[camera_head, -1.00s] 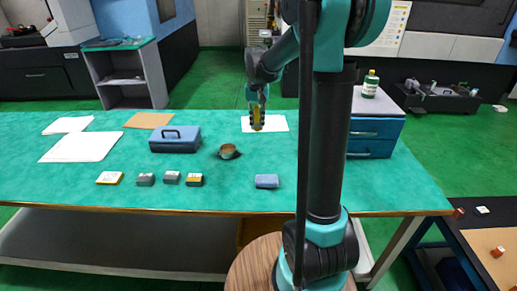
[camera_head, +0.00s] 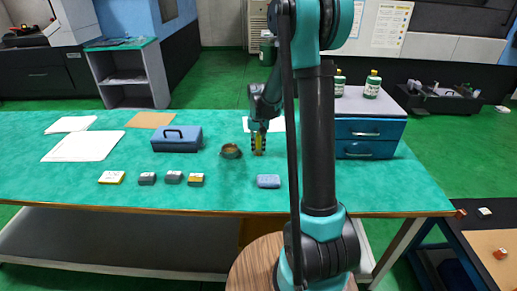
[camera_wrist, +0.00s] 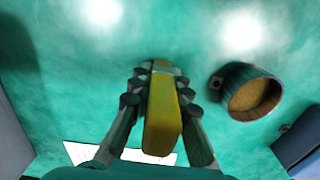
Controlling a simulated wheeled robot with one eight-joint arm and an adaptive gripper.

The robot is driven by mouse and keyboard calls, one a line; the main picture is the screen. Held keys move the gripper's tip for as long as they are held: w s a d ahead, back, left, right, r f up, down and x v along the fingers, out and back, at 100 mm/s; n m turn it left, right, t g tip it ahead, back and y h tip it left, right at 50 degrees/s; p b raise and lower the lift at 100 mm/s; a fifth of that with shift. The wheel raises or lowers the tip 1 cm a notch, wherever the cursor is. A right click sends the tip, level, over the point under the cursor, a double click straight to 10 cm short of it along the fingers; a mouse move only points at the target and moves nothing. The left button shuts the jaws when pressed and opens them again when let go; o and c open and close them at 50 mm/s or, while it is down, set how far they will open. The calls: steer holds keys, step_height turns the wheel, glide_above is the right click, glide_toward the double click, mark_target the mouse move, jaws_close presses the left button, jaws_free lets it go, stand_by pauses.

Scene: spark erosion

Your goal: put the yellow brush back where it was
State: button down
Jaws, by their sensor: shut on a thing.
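The yellow brush (camera_wrist: 163,112) is between the fingers of my gripper (camera_wrist: 160,92), which is shut on it, in the wrist view. It points down at the green tabletop, and I cannot tell whether its lower end touches the surface. In the head view the brush (camera_head: 259,144) and my gripper (camera_head: 258,150) are just right of a small round brown cup (camera_head: 231,151). The cup (camera_wrist: 254,96) also shows at the right in the wrist view, apart from the gripper, with a yellowish-brown inside.
A blue toolbox (camera_head: 177,140) stands left of the cup. A blue-grey block (camera_head: 268,181) lies in front of the gripper, and several small boxes (camera_head: 147,178) lie front left. A white sheet (camera_head: 278,124) lies behind the gripper; a blue drawer unit (camera_head: 370,137) stands right.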

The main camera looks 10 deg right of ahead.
mark_target(258, 133)
steer(key=shift+f, duration=0.1)
steer(key=c, duration=1.4)
jaws_free()
steer(key=shift+c, duration=0.2)
step_height(258, 133, up, 12)
steer(key=shift+r, duration=0.15)
